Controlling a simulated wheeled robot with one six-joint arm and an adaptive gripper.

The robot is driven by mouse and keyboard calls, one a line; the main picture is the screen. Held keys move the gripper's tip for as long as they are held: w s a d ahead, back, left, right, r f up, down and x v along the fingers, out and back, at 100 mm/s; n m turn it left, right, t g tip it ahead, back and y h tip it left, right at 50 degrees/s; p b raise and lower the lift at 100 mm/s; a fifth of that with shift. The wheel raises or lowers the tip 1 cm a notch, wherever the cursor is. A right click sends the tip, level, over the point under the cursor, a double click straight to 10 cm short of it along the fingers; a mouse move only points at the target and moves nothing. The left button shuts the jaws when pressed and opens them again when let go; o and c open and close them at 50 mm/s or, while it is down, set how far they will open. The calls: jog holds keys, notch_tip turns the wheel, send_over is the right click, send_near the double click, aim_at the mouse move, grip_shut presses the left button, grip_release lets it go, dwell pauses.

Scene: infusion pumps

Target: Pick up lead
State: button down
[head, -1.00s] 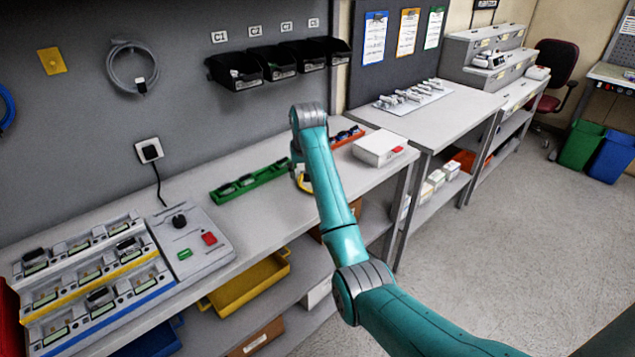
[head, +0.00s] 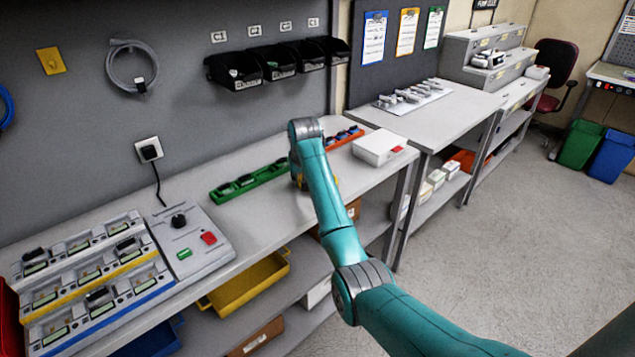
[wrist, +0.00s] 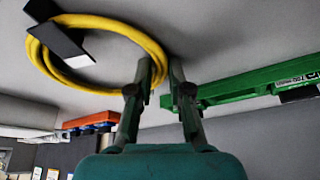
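The lead is a yellow coil (wrist: 103,20) with a black connector block (wrist: 58,38). It lies on the grey bench top, which shows at the top of the wrist view. My gripper (wrist: 159,68) is open, with a gap between its two fingertips. The fingertips are at the coil's right edge, and one finger overlaps the yellow loop. I cannot tell whether they touch it. In the head view, my arm hides most of the coil, and only a bit of yellow lead (head: 333,181) shows beside my wrist.
A green tray (head: 248,183) with dark items lies close left of my wrist. An orange-red tray (head: 345,137) and a white box (head: 379,147) stand behind and to the right. A pump rack (head: 85,275) and control box (head: 192,243) fill the near left bench.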

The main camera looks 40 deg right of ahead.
notch_tip(320, 180, up, 10)
dwell(0.7)
dwell(0.5)
